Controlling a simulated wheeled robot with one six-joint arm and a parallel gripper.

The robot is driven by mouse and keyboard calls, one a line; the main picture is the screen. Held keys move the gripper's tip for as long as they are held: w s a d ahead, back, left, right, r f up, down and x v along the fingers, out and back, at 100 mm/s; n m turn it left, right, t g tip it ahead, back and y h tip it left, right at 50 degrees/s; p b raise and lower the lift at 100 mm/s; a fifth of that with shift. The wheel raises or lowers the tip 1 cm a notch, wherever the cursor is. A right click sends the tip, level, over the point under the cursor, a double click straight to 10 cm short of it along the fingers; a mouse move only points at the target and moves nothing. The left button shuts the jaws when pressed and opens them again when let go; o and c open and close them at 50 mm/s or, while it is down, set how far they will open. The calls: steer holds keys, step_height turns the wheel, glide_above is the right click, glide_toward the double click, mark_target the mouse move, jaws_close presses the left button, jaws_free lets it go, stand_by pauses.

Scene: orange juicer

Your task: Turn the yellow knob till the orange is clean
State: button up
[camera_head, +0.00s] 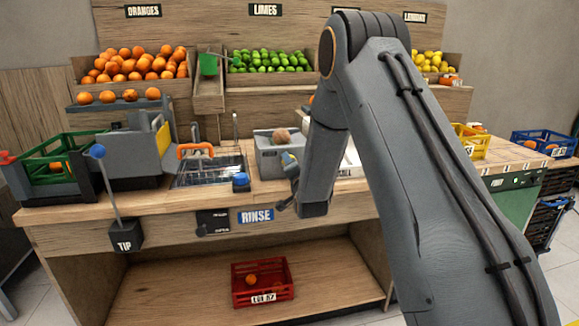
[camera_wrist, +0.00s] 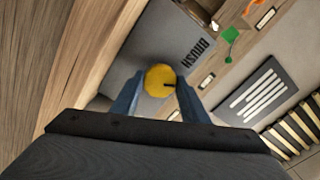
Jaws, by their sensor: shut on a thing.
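The yellow knob (camera_wrist: 159,76) sits on the face of a grey box (camera_wrist: 120,45) marked BRUSH. A dark mark shows on the knob's right side. My gripper (camera_wrist: 159,88) has its two blue fingers on either side of the knob and is shut on it. In the head view, my arm comes down in front of the grey box (camera_head: 268,158), and my gripper is small at its right side. A dull brownish round fruit (camera_head: 281,135) sits on top of this box; it looks like the orange, with a darker, dirty skin.
Left of the box are a sink (camera_head: 208,170) with an orange-handled tap and a blue knob (camera_head: 241,179). A green crate (camera_head: 48,165) and a lever on a TIP block (camera_head: 124,235) stand further left. A red crate (camera_head: 262,300) is on the lower shelf.

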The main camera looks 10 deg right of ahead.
steer(key=o, duration=1.1)
steer(key=shift+c, duration=0.2)
steer(key=s+b, duration=0.1)
steer(key=s, duration=0.7)
steer(key=shift+c, duration=0.2)
